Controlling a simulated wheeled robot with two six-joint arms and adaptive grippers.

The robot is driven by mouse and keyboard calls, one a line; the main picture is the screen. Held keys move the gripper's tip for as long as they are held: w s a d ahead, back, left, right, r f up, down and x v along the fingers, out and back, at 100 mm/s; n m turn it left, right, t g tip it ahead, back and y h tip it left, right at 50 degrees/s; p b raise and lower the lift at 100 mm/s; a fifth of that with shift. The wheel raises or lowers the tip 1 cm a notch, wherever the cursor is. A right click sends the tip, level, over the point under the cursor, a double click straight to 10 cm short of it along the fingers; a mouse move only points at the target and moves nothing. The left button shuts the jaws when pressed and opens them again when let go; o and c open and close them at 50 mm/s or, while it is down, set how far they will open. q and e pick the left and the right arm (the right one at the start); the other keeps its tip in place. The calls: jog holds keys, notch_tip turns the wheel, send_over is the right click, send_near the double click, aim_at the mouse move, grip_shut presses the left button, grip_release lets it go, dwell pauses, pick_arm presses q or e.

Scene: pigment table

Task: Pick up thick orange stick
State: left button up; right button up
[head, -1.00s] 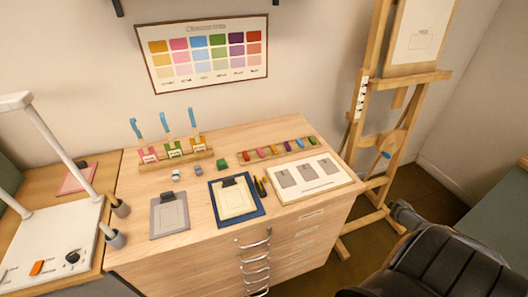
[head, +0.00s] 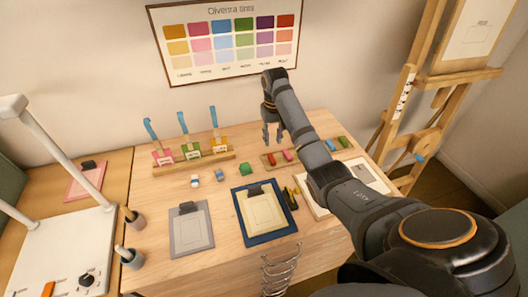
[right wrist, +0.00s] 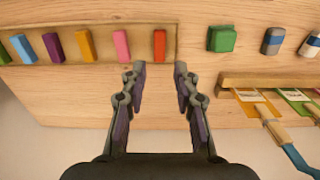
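The thick orange stick (right wrist: 84,45) lies in a shallow wooden tray (right wrist: 20,88) in the right wrist view, between a pink stick (right wrist: 121,46) and a purple stick (right wrist: 54,47). In the head view my right arm hides it. My right gripper (head: 272,138) is open and empty, above the back of the table near the tray's left end. In the right wrist view the gripper (right wrist: 160,72) has its fingers apart, and a red-orange stick (right wrist: 159,44) shows beyond the gap between them. The orange stick is to the left of the fingers there. My left gripper is out of view.
Blue (right wrist: 24,48) and green sticks share the tray. A green block (head: 246,169) and small tubes (head: 220,175) lie left of it. A rack (head: 192,162) holds several brushes. A blue board (head: 240,207) and a grey board (head: 180,232) lie at the front. An easel (head: 425,110) stands right.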

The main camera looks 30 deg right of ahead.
aim_at(273, 160)
jog(key=f, duration=0.1)
jog(key=s+f+p, duration=0.1)
jog(key=f, duration=0.1)
jog(key=shift+s, duration=0.15)
jog(key=f, duration=0.2)
jog(key=shift+w+f+p, duration=0.2)
jog(key=shift+f+p, duration=0.1)
notch_tip(273, 160, down, 4)
jog(key=shift+r+p, duration=0.1)
jog(key=shift+p, duration=0.45)
jog(key=shift+f, duration=0.35)
grip_shut()
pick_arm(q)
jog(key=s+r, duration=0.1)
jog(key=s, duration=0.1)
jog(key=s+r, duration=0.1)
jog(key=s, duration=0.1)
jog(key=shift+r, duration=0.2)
